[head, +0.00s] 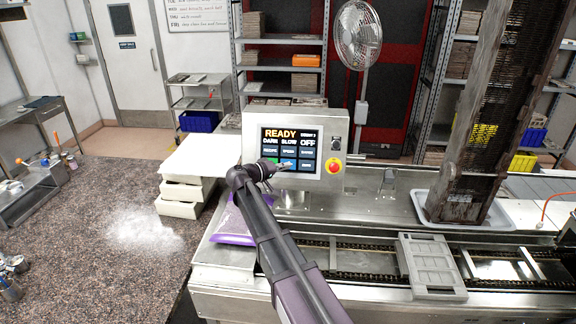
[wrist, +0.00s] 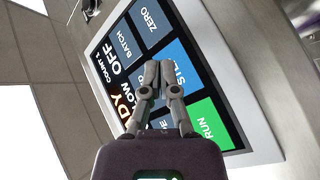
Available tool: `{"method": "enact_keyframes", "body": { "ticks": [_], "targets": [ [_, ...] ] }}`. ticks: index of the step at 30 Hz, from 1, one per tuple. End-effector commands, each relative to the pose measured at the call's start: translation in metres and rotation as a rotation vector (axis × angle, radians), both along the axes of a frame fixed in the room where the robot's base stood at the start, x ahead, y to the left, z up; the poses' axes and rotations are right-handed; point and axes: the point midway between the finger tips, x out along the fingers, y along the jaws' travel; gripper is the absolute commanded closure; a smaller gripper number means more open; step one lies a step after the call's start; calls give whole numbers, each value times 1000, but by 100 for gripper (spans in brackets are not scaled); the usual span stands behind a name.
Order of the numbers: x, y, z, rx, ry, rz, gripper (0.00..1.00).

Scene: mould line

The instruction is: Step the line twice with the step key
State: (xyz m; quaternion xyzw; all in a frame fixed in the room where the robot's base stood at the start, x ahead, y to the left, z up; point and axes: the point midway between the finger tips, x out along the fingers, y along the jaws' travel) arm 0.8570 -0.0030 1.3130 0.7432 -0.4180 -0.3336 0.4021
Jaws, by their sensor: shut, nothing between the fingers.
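The control panel (head: 335,118) stands upright behind the line; its screen (head: 290,150) reads READY, with DARK, SLOW and OFF below. In the wrist view the screen is turned on its side. The blue step key (wrist: 182,62) shows there beside the green RUN key (wrist: 207,125), partly covered by my fingers. My gripper (wrist: 160,70) is shut and empty, its tips in front of the step key's edge; I cannot tell whether they touch it. In the head view my gripper (head: 276,165) is at the lower screen. A grey mould (head: 432,262) sits on the line's chain (head: 355,278).
A red emergency button (head: 334,167) is on the panel, right of the screen. A purple bag (head: 232,224) lies below my arm, near white boxes (head: 182,190). A tall dark slatted column (head: 478,120) stands in a tray at right. The speckled counter (head: 90,220) is at left.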

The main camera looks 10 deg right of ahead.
Motion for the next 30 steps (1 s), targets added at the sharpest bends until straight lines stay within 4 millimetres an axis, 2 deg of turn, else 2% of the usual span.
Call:
{"method": "enact_keyframes", "body": {
  "ticks": [30],
  "targets": [
    [8,-3,-3,0,0,0,100]
  ]
}}
